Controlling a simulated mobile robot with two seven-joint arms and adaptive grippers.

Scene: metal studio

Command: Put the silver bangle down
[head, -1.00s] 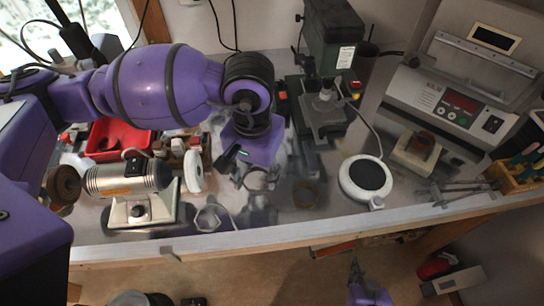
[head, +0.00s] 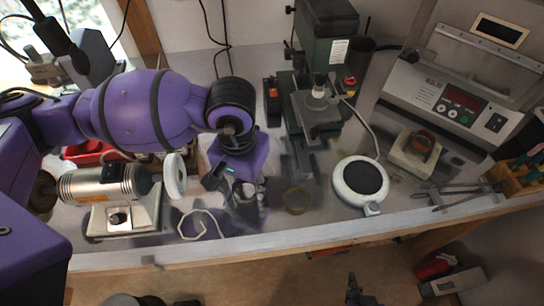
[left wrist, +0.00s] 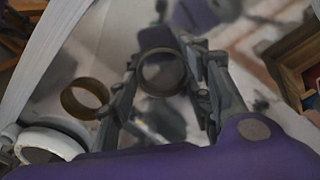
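The silver bangle (left wrist: 161,72) stands between the two fingers of my left gripper (left wrist: 167,62) in the left wrist view, touching both near the tips. In the head view my left gripper (head: 242,190) points down, low over the bench, and the bangle is small and blurred at its fingers. I cannot tell whether the bangle touches the bench. A brass-coloured bangle (head: 297,200) lies on the bench to the right of the gripper and also shows in the left wrist view (left wrist: 85,98). My right gripper (head: 353,286) is low, beyond the bench's front edge; its fingers are unclear.
A white round plate device (head: 344,197) stands right of the brass bangle. A drill press (head: 327,50) stands behind. Bare bench (head: 265,222) shows in front of the gripper.

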